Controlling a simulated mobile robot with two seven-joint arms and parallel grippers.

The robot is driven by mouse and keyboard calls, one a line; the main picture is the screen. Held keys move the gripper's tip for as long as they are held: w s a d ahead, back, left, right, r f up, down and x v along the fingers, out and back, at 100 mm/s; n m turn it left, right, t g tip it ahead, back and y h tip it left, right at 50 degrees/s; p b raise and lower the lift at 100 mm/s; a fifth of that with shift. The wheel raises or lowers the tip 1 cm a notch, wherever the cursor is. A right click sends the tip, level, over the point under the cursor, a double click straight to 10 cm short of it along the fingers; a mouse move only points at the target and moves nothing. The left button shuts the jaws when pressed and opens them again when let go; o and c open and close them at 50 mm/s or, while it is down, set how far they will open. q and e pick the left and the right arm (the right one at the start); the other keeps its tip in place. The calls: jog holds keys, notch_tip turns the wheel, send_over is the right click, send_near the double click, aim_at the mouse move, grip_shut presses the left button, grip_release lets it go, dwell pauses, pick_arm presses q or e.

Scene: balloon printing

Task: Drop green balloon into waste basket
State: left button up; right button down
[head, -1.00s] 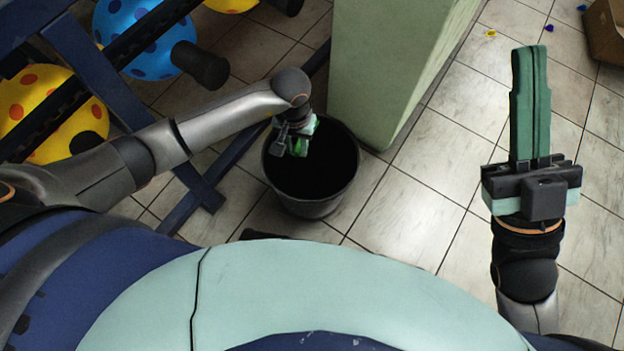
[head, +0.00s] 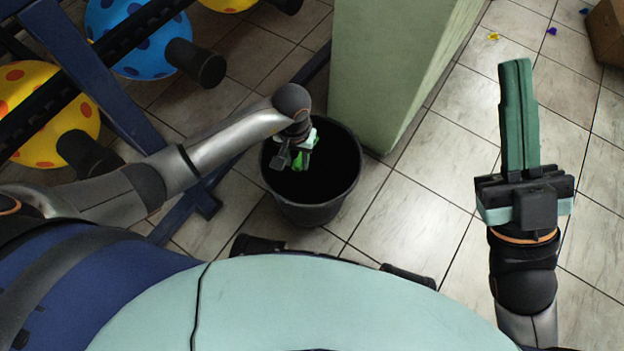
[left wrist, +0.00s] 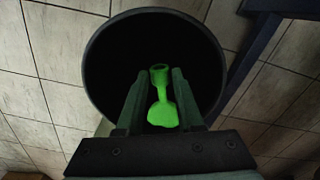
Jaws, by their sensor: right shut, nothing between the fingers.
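The limp green balloon (left wrist: 162,113) is between the fingers of my left gripper (left wrist: 159,80) in the left wrist view, its narrow neck toward the fingertips. Its wide end fills the gap between the fingers. In the head view, a bit of bright green balloon (head: 298,160) shows at my left gripper (head: 305,160). The black round waste basket (head: 310,212) stands on the floor, and the left gripper is over its opening. The basket's dark mouth (left wrist: 115,50) lies behind the fingers in the left wrist view. My right gripper (head: 518,65) is shut and empty, far right of the basket.
A pale green pillar (head: 385,70) stands right behind the basket. A dark blue rack (head: 120,95) with dotted yellow (head: 50,105) and blue balloons (head: 130,35) is at left. A cardboard box (head: 608,30) is at far right. Tiled floor between is mostly clear.

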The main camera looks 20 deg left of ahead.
pick_arm(q)
jog(key=o, duration=0.4)
notch_tip(320, 180, up, 12)
jog(key=p, duration=0.5)
jog(key=shift+r, duration=0.25)
